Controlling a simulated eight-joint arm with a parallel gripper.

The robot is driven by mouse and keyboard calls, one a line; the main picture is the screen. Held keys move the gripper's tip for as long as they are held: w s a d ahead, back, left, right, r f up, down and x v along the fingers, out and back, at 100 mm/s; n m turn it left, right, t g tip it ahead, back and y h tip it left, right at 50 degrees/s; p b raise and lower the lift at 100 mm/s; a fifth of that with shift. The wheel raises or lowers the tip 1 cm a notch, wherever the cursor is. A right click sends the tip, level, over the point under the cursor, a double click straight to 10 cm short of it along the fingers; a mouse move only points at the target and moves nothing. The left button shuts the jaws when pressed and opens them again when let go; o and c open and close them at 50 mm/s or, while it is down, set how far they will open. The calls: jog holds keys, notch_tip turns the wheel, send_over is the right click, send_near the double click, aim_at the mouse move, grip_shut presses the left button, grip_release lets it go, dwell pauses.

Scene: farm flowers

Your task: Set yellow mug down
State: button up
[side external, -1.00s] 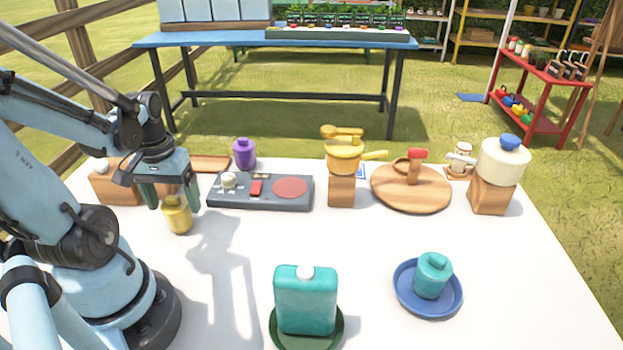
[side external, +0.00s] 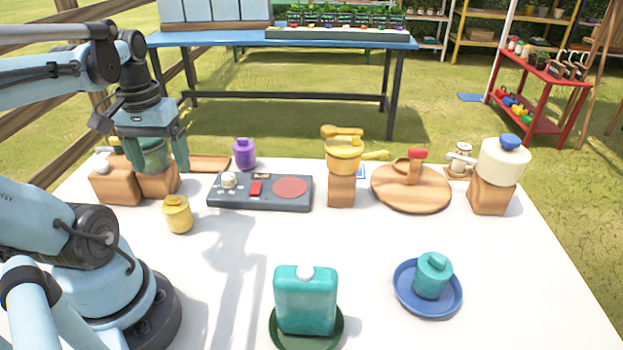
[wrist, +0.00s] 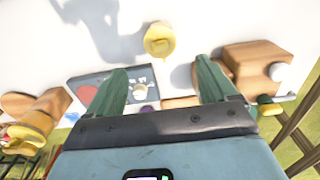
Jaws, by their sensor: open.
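The yellow mug (side external: 178,214) stands upright on the white table at the left, in front of the wooden blocks. In the wrist view the yellow mug (wrist: 159,40) sits beyond the fingertips, with clear table around it. My gripper (side external: 150,165) is open and empty, raised above and behind the mug in the side view. Its two green fingers (wrist: 160,75) are spread apart in the wrist view and do not touch the mug.
A grey control panel (side external: 262,193) lies right of the mug, with a purple bottle (side external: 244,154) behind it. Wooden blocks (side external: 118,185) stand close to my gripper. A teal canister (side external: 306,302) and a blue plate (side external: 404,297) are nearer the front. The table's middle is free.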

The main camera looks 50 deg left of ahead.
jog(key=w+d+m+t, duration=0.7)
jog(key=w+d+m, duration=0.2)
jog(key=w+d, duration=0.4)
jog(key=shift+w+d+f, duration=0.25)
jog(key=shift+d+f, duration=0.15)
jog(key=shift+d, duration=0.85)
jog(key=shift+o, duration=0.2)
